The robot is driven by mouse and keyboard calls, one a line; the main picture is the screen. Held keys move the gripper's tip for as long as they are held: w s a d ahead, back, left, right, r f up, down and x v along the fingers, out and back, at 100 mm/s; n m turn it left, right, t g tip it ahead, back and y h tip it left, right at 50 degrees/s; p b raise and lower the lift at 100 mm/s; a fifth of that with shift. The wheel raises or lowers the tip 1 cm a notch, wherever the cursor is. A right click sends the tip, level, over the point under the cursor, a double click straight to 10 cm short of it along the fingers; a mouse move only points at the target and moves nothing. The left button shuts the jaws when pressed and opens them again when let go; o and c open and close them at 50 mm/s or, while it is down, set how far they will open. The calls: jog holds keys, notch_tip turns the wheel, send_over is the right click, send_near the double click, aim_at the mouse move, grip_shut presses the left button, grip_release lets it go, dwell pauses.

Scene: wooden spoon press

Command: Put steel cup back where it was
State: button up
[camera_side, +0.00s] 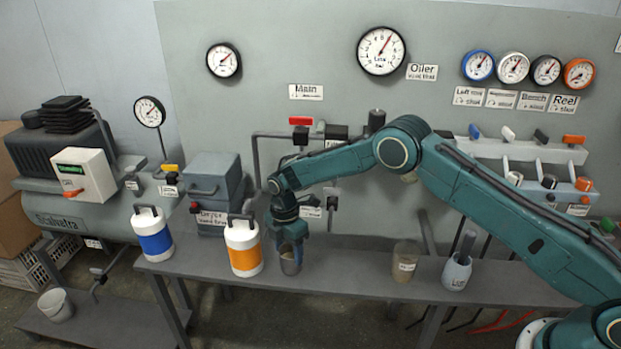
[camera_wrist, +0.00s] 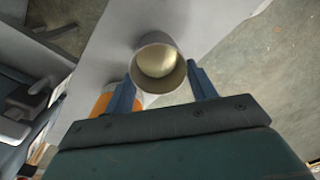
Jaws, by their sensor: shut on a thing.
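The steel cup (camera_wrist: 158,66) is between the two fingers of my gripper (camera_wrist: 160,92) in the wrist view. Its round mouth faces the camera, and a pale yellowish surface shows inside. In the side view the cup (camera_side: 290,264) is a small grey cup at the fingertips of my gripper (camera_side: 291,243), over the front part of the bench, just right of the orange-banded canister. My gripper is shut on the cup. I cannot tell whether the cup's base touches the bench.
An orange-banded canister (camera_side: 243,249) stands close on the left, a blue-banded one (camera_side: 152,236) farther left. A labelled brown cup (camera_side: 405,261) and a pale tool pot (camera_side: 457,272) stand right. The bench (camera_side: 345,262) is clear between. Valves and gauges line the wall behind.

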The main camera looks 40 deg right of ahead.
jog(key=shift+f, duration=0.15)
jog(key=o, duration=1.1)
jog(key=r, duration=1.2)
jog(key=shift+w+r, duration=0.2)
jog(key=shift+w, duration=0.05)
